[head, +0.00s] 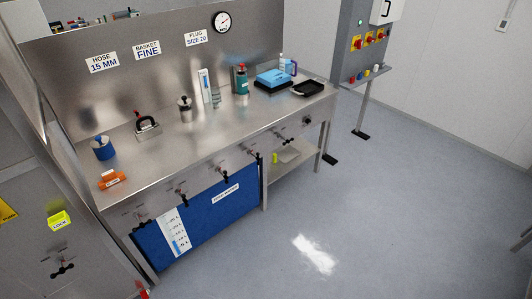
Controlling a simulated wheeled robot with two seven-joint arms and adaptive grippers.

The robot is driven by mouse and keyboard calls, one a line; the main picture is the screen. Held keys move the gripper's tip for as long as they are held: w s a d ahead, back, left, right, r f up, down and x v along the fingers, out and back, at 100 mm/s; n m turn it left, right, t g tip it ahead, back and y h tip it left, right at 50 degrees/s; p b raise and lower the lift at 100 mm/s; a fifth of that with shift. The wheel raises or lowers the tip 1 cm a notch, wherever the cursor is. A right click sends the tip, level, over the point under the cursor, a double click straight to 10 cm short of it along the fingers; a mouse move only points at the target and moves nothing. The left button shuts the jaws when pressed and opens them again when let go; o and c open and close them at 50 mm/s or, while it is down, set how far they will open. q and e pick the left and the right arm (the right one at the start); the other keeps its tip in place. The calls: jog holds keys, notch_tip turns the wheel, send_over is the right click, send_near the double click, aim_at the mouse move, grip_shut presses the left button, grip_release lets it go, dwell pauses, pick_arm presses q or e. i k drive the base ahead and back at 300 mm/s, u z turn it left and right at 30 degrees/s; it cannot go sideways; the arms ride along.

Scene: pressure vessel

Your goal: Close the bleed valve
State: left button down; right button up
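Several small valves with dark handles line the front edge of the steel bench (215,148). One is at the left end (141,216), others are near the middle (182,192) and further right (223,175), and a round dark knob (307,121) is near the right end. Another black handle (62,267) is on the steel panel at the lower left. Their labels are too small to read, so I cannot tell which is the bleed valve or whether any is open. Neither of my grippers is in view.
A blue tank (215,211) with a level scale hangs under the bench. A switch post (355,50) stands behind. Floor at right is clear.

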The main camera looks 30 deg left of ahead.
aim_at(257, 158)
jog(key=u, duration=0.25)
jog(key=i, duration=0.7)
jog(key=u, duration=0.5)
